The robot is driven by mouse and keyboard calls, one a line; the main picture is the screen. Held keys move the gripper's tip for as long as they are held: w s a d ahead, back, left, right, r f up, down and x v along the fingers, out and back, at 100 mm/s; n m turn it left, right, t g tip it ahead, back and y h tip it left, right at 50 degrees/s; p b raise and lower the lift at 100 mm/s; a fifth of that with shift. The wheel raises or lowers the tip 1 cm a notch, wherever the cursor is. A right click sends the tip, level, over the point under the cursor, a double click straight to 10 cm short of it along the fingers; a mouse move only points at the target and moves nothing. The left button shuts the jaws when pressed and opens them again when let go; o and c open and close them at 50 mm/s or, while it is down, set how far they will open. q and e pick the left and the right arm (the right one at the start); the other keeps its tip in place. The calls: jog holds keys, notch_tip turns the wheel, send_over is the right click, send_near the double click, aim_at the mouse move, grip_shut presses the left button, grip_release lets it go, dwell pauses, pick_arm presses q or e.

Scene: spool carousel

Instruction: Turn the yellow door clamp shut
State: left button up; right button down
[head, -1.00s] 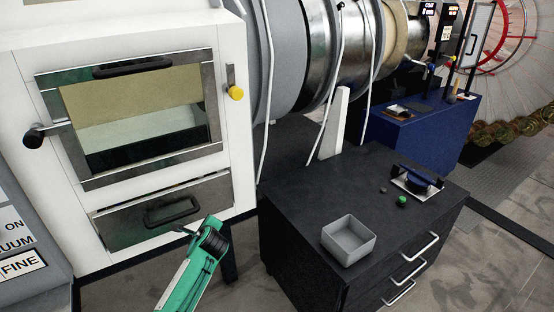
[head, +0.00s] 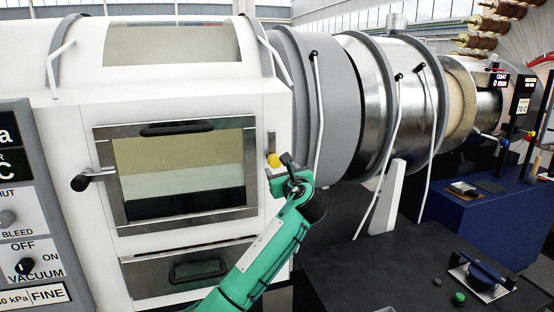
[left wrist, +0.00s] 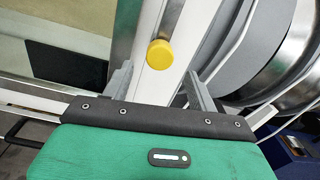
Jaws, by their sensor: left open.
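The yellow door clamp (head: 273,160) sits on the white front at the right side of the windowed door (head: 178,171). In the left wrist view its round yellow knob (left wrist: 159,54) hangs at the lower end of a metal bar. My left gripper (head: 286,167) is beside the clamp, just to its right in the head view. In the left wrist view the gripper (left wrist: 158,85) is open, its two fingers apart on either side below the knob. No contact with the knob shows. The door looks closed against its frame. My right gripper is not in view.
A black-knobbed handle (head: 80,183) sticks out left of the door. A drawer (head: 190,272) is below it. A large grey drum (head: 325,110) stands right of the clamp. A black cabinet top (head: 400,260) with small items is at lower right.

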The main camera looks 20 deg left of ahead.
aim_at(276, 163)
pick_arm(q)
jog(key=p+x, duration=0.1)
jog(key=x, duration=0.4)
jog(key=shift+w+a, duration=0.15)
jog(key=shift+w, duration=0.15)
jog(key=shift+p+x, duration=0.35)
jog(key=shift+x, duration=0.45)
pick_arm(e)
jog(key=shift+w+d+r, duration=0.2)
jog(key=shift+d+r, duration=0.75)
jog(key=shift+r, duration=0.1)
pick_arm(q)
jog(key=shift+s, duration=0.1)
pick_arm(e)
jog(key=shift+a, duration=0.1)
pick_arm(q)
jog(key=c, duration=0.9)
grip_shut()
jog(key=shift+a, duration=0.1)
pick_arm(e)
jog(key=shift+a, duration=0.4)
